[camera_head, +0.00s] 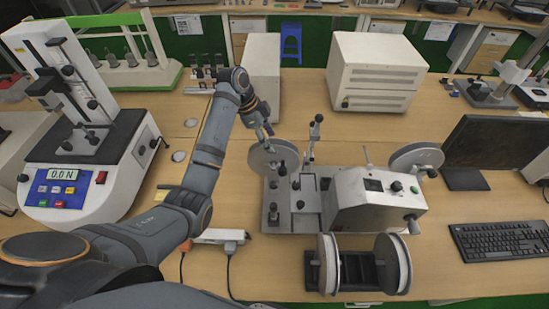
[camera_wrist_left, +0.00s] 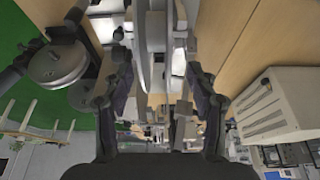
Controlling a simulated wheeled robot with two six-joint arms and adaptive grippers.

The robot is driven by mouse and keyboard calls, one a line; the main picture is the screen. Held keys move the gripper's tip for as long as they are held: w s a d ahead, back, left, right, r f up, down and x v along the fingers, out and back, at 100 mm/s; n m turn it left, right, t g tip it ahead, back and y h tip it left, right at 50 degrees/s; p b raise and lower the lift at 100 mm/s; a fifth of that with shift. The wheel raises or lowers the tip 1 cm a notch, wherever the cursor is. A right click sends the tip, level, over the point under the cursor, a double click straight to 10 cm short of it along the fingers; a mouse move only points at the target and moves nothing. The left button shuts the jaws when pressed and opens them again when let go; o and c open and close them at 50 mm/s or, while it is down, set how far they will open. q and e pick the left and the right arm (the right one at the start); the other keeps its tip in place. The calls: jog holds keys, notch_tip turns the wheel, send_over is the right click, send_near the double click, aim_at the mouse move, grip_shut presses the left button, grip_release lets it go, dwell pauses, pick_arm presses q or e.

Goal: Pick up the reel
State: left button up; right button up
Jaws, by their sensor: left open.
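A pale grey reel (camera_head: 262,163) is mounted upright on the left side of the white winding machine (camera_head: 362,203). A second reel (camera_head: 416,159) is on the machine's right side. Two more reels (camera_head: 328,264) (camera_head: 391,266) stand upright at a black stand in front. My left gripper (camera_head: 268,131) is at the top edge of the left reel, jaws open. In the left wrist view a reel (camera_wrist_left: 152,45) shows edge-on between the spread fingers of the left gripper (camera_wrist_left: 160,78), with gaps on both sides. My right gripper is in neither view.
A force tester (camera_head: 85,160) stands at the left. White boxes (camera_head: 262,70) (camera_head: 375,75) stand behind the machine. A monitor (camera_head: 490,145) and keyboard (camera_head: 500,235) are at the right. A power strip (camera_head: 220,237) lies near my left arm. Some bare table (camera_head: 440,110) shows behind the machine.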

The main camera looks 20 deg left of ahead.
aim_at(274, 159)
pick_arm(q)
jog(key=x, duration=0.1)
jog(key=p+x, duration=0.1)
jog(key=x, duration=0.1)
jog(key=p+x, duration=0.1)
jog(key=x, duration=0.1)
jog(key=shift+s, duration=0.25)
jog(key=shift+a, duration=0.1)
jog(key=c, duration=0.8)
grip_shut()
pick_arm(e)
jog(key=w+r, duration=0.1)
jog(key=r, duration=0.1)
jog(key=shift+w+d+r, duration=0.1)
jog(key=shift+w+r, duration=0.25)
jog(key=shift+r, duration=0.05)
